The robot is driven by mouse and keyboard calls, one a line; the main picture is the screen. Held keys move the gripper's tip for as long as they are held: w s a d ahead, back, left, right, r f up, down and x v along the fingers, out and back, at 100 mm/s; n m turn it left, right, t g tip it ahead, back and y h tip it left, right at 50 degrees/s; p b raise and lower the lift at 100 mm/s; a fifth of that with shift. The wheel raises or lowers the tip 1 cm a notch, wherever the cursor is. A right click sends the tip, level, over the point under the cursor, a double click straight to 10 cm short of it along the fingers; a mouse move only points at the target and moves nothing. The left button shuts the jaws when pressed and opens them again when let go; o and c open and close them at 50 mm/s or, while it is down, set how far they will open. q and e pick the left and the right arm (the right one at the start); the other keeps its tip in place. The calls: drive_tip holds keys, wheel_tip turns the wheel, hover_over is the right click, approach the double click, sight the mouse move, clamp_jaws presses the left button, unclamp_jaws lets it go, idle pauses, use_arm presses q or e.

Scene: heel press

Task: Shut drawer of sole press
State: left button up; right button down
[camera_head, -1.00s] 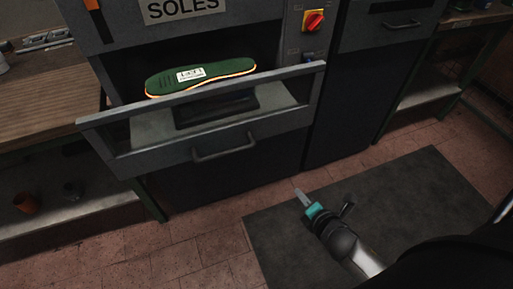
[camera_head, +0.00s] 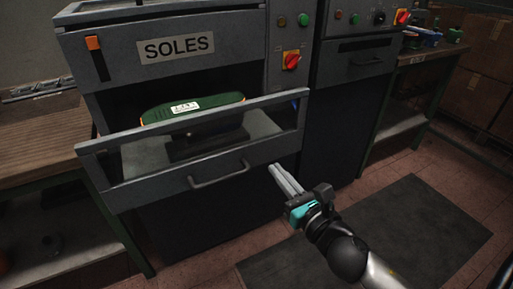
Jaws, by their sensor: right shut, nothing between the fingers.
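The sole press (camera_head: 110,62) is a dark grey machine with a SOLES label. Its drawer (camera_head: 130,194) is pulled out toward me, with a bar handle (camera_head: 219,175) on the front panel. A green sole (camera_head: 160,113) with a white label and orange edge lies inside, partly hidden by the drawer's front rail. My right gripper (camera_head: 279,172) is shut and empty, its fingers pointing up and left, right of the handle and near the drawer's right front end. I cannot tell whether it touches the drawer. My left gripper is not in view.
A red and yellow switch (camera_head: 292,61) sits on the press's right panel. Another grey machine (camera_head: 345,100) stands to the right. A wooden bench (camera_head: 45,138) is at left. A dark mat (camera_head: 400,240) covers the floor at front right.

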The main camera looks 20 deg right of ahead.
drive_tip(key=b, duration=0.2)
approach(251, 140)
drive_tip(key=w, duration=0.5)
drive_tip(key=shift+a, duration=0.1)
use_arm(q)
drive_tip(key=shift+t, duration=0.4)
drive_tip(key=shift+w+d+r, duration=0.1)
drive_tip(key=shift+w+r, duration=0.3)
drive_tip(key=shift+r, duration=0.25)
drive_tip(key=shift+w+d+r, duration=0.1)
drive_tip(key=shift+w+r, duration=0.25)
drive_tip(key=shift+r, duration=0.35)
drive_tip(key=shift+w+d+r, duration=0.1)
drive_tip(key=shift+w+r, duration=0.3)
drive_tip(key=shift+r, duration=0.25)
use_arm(e)
drive_tip(key=shift+w, duration=0.95)
drive_tip(key=shift+r, duration=0.1)
